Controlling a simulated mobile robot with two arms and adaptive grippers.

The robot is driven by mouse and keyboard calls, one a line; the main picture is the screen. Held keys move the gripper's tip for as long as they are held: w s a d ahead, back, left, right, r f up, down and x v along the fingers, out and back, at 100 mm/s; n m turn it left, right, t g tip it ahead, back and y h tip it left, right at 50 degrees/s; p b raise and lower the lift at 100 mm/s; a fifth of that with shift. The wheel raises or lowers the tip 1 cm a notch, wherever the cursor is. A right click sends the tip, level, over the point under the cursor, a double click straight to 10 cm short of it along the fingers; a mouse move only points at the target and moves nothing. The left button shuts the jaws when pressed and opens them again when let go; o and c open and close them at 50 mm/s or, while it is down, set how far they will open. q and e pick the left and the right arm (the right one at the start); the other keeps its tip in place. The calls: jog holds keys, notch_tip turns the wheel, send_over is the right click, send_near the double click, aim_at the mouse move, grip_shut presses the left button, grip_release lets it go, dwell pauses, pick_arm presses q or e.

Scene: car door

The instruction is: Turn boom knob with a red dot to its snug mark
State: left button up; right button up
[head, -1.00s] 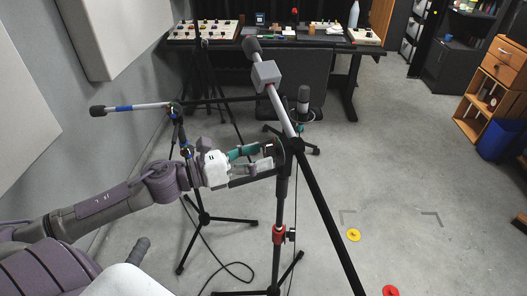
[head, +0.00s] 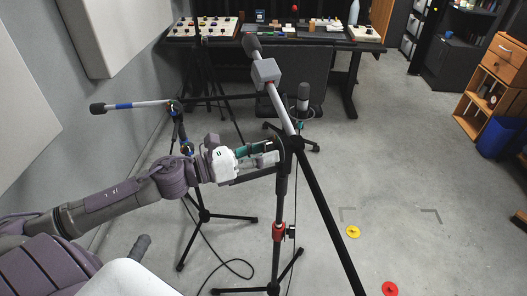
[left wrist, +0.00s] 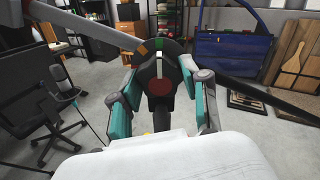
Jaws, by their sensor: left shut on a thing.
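The boom knob (left wrist: 161,88) is black with a red dot, in the middle of the left wrist view. A pale pointer line runs up from it toward a collar with orange and green marks (left wrist: 158,44). My left gripper (left wrist: 162,102) has its teal-padded fingers on either side of the knob and is shut on it. In the head view my left gripper (head: 275,151) reaches the joint of the large mic stand (head: 280,190), and its fingers hide the knob. The long boom (head: 322,205) slants across the stand with a grey block near its upper end. My right gripper is out of view.
A second mic stand (head: 204,214) with a blue-banded boom stands left, near the wall panels. A cable lies on the floor by the stand legs. Yellow (head: 353,232) and red (head: 390,288) discs lie on open floor to the right. A desk stands behind.

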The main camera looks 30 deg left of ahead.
pick_arm(q)
jog(key=shift+n, duration=0.3)
jog(key=n+p, duration=0.2)
jog(key=n, duration=0.1)
jog(key=shift+r, duration=0.15)
jog(key=shift+n+p, duration=1)
jog(key=shift+n, duration=1.1)
jog(key=o, duration=1.1)
jog(key=shift+o, duration=0.2)
jog(key=shift+s+a+f, duration=0.1)
jog(key=shift+f, duration=0.1)
